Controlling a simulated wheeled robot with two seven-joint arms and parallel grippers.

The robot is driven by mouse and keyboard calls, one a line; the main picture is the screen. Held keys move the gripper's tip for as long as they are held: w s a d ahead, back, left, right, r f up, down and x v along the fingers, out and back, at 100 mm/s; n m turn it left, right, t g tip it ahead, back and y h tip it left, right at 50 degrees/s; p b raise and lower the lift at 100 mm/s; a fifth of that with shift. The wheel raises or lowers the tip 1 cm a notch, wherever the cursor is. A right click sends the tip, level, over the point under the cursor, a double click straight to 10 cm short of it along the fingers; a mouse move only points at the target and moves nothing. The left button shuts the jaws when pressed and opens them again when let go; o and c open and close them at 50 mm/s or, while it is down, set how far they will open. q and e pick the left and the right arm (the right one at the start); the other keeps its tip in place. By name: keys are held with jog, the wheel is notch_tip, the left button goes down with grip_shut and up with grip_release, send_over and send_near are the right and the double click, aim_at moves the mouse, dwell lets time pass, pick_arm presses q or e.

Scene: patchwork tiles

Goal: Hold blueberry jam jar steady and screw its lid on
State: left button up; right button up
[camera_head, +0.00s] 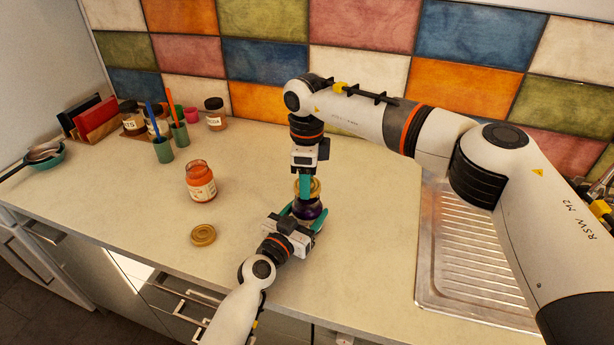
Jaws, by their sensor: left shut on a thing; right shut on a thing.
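The blueberry jam jar (308,211), dark purple, stands on the counter near the middle of the view, partly hidden by my grippers. My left gripper (304,217) comes in low from the front and is shut around the jar's body. A gold lid (315,186) is at the top of the jar. My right gripper (309,185) points down from above and is shut on this lid. I cannot tell whether the lid's thread is engaged.
An open orange jar (200,184) and a loose gold lid (203,235) are to the left. Cups (163,150) with brushes, several closed jars and a rack (97,122) stand at the back left. A metal sink drainer (470,260) is at the right. The counter between is clear.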

jog(key=shift+f, duration=0.9)
jog(key=shift+f, duration=0.6)
